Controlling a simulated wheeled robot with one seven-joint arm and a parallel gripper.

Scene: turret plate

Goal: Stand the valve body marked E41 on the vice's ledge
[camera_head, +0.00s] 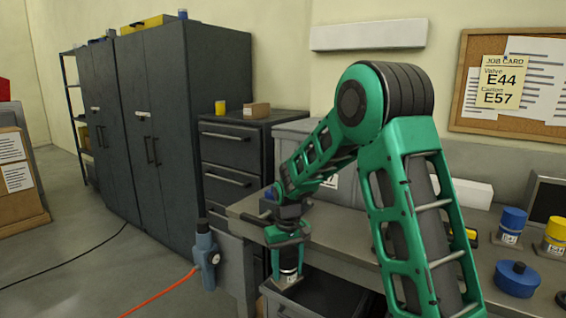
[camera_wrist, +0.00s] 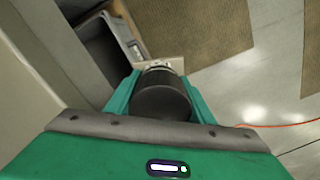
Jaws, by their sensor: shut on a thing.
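My gripper (camera_head: 287,246) is shut on a dark cylinder (camera_head: 289,259), which hangs below the jaws past the bench's left front edge. It has a white label, too small to read in the head view. In the wrist view, the cylinder's dark round end (camera_wrist: 162,101) sits between the green fingers. I cannot tell whether it is marked E41. A labelled blue canister (camera_head: 511,222) and a labelled yellow canister (camera_head: 556,236) stand upright on the bench at right; their marks are unreadable. I cannot make out the vice or its ledge.
The grey bench (camera_head: 335,237) runs behind my arm. A blue lidded pot (camera_head: 516,279) stands at right. A blue tool (camera_head: 206,257) with an orange cord hangs at the bench's left. The floor at left is mostly clear.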

